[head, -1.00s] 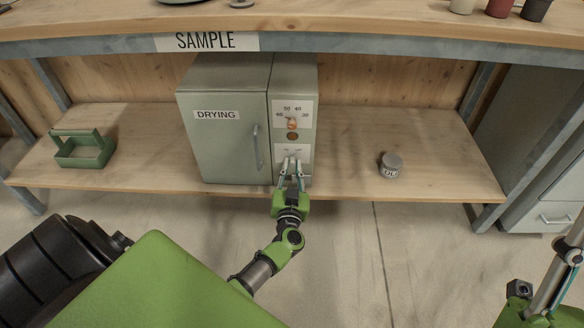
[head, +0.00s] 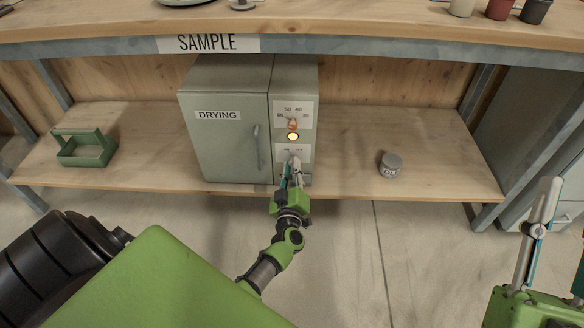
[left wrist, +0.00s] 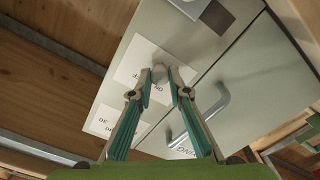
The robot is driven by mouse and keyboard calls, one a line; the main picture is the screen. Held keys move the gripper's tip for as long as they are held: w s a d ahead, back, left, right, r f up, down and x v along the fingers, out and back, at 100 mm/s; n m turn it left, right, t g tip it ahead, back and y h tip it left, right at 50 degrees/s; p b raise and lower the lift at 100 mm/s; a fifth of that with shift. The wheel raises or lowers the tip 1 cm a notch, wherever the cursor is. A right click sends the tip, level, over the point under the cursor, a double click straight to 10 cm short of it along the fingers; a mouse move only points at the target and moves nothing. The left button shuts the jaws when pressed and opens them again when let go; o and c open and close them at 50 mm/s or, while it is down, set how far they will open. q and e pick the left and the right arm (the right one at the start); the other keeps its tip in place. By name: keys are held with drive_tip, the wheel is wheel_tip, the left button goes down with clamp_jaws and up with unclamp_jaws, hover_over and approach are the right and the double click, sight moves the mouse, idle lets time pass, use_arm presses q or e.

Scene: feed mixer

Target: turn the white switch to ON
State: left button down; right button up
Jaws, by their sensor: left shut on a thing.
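An orange dial (head: 292,124) with a temperature scale sits above the lamp. The oven door handle (head: 257,146) stands out left of my left gripper. A jar (head: 390,165) stands right on the wooden shelf (head: 440,170), a green carrier (head: 84,148) left. The workbench edge (head: 400,45) runs above.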

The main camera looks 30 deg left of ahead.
use_arm(q)
drive_tip(key=shift+n, duration=1)
drive_tip(key=c, duration=1.9)
unclamp_jaws()
drive_tip(key=v, duration=1.2)
